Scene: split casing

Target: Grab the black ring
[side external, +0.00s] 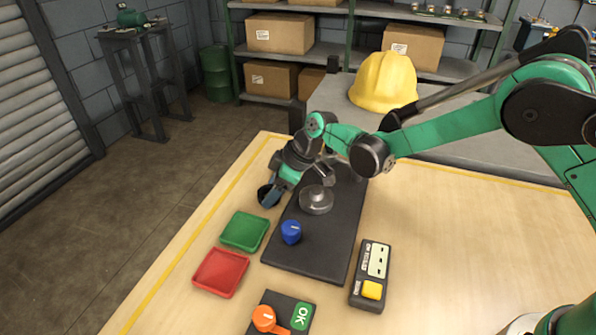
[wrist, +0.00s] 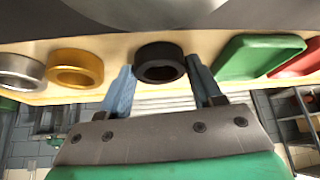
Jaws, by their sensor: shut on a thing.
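The black ring (wrist: 157,52) sits between the two blue fingers of my gripper (wrist: 160,78) in the wrist view, at the table's edge area. The fingers are shut on the ring's sides. In the side external view, my gripper (side external: 273,194) reaches down at the left of the black board, and the black ring (side external: 264,196) shows at its fingertips, partly covered by them. I cannot tell whether the ring still touches the table.
A gold ring (wrist: 74,68) and a silver ring (wrist: 20,72) lie to one side. A green tray (side external: 245,231) and red tray (side external: 221,272) lie nearby. The black board (side external: 330,240) bears a blue knob (side external: 290,232) and grey metal part (side external: 316,200). A control box (side external: 372,275) stands right.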

